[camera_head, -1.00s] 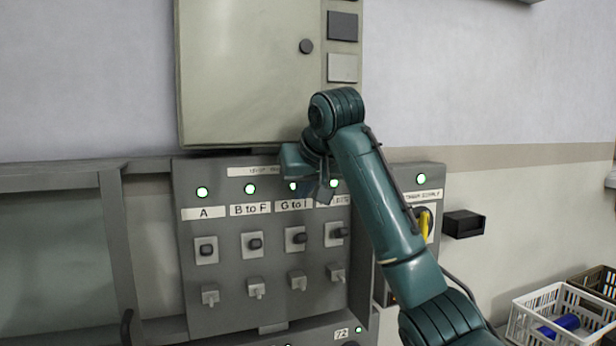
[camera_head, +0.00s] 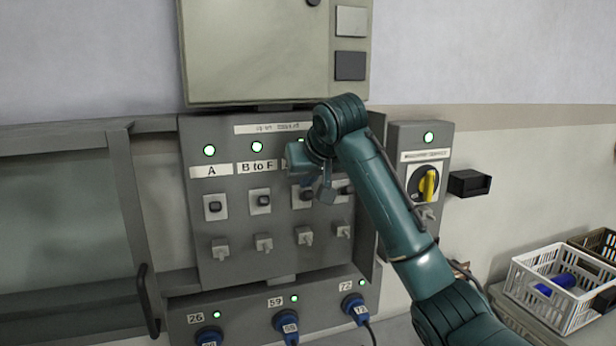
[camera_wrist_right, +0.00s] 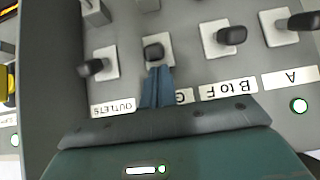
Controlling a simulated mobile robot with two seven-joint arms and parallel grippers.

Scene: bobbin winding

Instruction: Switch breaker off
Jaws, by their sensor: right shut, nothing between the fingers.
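The grey breaker panel (camera_head: 240,235) has a row of black breaker switches under labels A, B to F, G to I and OUTLETS. The A switch (camera_head: 214,207) and B to F switch (camera_head: 263,200) are clear of my arm. The third switch (camera_head: 305,195), under G to I, sits just below my right gripper (camera_head: 309,181). In the right wrist view, upside down, the shut fingers (camera_wrist_right: 157,86) cross the G to I label and their tips are at the third switch (camera_wrist_right: 155,51); contact is unclear. The OUTLETS switch (camera_wrist_right: 95,67) is beside it. My left gripper is out of view.
Green lamps glow above A (camera_head: 209,150) and B to F (camera_head: 257,147); my arm hides the OUTLETS lamp. A yellow rotary switch (camera_head: 428,185) is on the box at right. Below are blue plugs (camera_head: 287,321). A white crate (camera_head: 545,300) stands at lower right.

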